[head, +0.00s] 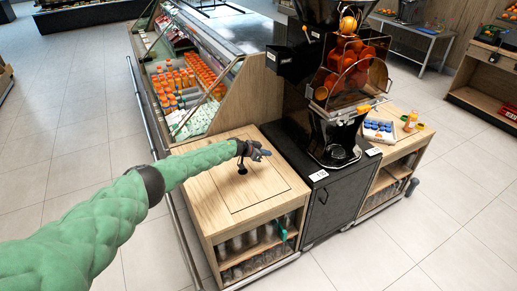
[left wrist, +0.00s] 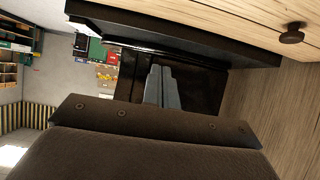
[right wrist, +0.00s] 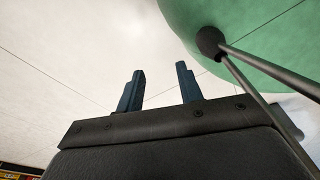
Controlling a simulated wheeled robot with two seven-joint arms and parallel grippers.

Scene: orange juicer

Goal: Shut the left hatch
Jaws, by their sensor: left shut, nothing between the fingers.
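The left hatch (head: 228,190) is a square wooden panel in the top of the light wood counter left of the juicer. It looks flat and level with the counter, with thin seams around it. A dark round knob (head: 242,169) stands on it near its back edge; a knob also shows at the upper right of the left wrist view (left wrist: 291,34). My left gripper (head: 263,153) is over the back right part of the counter top, near the knob, its fingers together and empty (left wrist: 161,86). My right gripper (right wrist: 160,86) has its fingers apart with nothing between them.
The black juicer (head: 335,120) with oranges stands on a dark cabinet (head: 335,203) right of the hatch. A chilled display (head: 190,85) of bottles is behind it. Glassware fills the shelves below (head: 250,240). The tiled floor in front is clear.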

